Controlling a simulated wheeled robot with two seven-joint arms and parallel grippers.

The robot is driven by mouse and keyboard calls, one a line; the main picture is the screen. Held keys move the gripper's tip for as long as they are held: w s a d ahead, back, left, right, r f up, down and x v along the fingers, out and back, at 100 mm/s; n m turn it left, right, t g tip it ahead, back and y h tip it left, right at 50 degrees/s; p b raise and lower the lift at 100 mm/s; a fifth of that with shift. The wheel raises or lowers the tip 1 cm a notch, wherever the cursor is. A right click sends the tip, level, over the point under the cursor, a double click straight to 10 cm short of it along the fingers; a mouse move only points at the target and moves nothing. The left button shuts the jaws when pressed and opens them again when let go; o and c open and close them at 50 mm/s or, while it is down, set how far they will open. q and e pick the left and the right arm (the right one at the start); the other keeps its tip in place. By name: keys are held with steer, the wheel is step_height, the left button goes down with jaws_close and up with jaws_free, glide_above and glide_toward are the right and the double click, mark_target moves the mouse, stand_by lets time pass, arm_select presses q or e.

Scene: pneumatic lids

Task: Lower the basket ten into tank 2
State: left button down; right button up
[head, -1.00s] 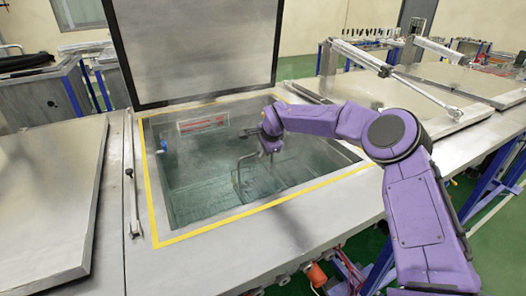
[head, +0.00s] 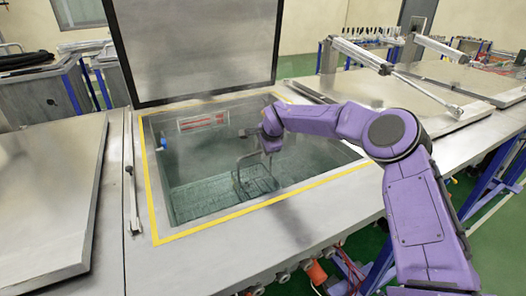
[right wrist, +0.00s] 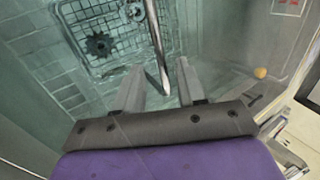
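Tank 2 is the open tank with a yellow-edged rim (head: 152,190) in the middle of the head view. The wire basket (head: 256,181) is down inside it, with its upright handle under my right gripper (head: 270,143). In the right wrist view the basket (right wrist: 98,42) shows as a grid holding dark gear-like parts. The handle's rod (right wrist: 157,45) runs between the two fingers of the right gripper (right wrist: 160,88). The fingers stand apart, with gaps beside the rod. My left gripper is not in view.
The tank's lid (head: 195,45) stands raised behind the opening. Closed lids lie to the left (head: 45,190) and right (head: 425,100). A red-and-white label (head: 201,122) is on the tank's back wall.

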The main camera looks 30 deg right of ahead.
steer(key=shift+s+f, duration=0.1)
steer(key=s+r+p, duration=0.2)
steer(key=r+p, duration=0.3)
steer(key=r, duration=0.5)
steer(key=s+r+p, duration=0.3)
steer(key=r+p, duration=0.3)
steer(key=r, duration=0.5)
steer(key=shift+a+r, duration=0.15)
steer(key=shift+r, duration=0.05)
